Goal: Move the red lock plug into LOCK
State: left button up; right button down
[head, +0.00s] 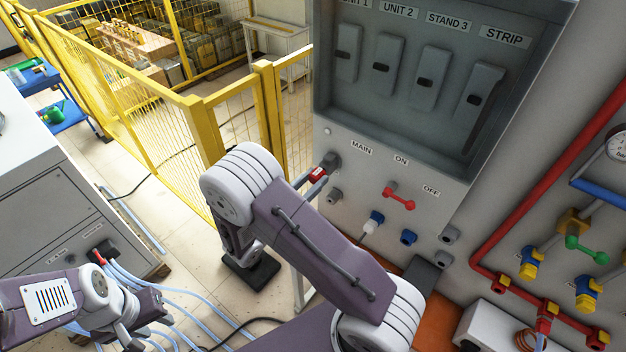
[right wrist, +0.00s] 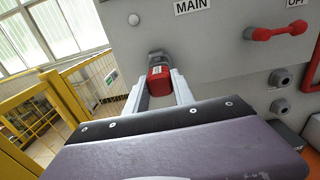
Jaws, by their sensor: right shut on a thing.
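The red lock plug (head: 318,173) sits at a dark socket (head: 332,160) below the MAIN label on the grey panel. In the right wrist view the plug (right wrist: 160,79) is between the two pale fingers of my right gripper (right wrist: 163,92), which is shut on it. The plug's far end meets the dark socket (right wrist: 158,57); how deep it sits is hidden. In the head view my forearm partly covers the right gripper. I cannot read a LOCK label.
A red handle (head: 398,198) sits between ON and OFF. Below are a blue plug (head: 376,218), a blue fitting (head: 408,237) and grey sockets (head: 450,235). Red pipes and valves run at the right. A yellow fence (head: 190,115) stands behind; hoses cross the floor.

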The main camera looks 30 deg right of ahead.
jog(key=shift+w+d, duration=0.2)
jog(key=shift+d, duration=0.25)
jog(key=c, duration=1)
grip_release()
jog(key=shift+a+f, duration=0.1)
jog(key=b+v, duration=0.4)
jog(key=v, duration=0.4)
jog(key=shift+s+a, duration=0.25)
jog(key=shift+a, duration=0.1)
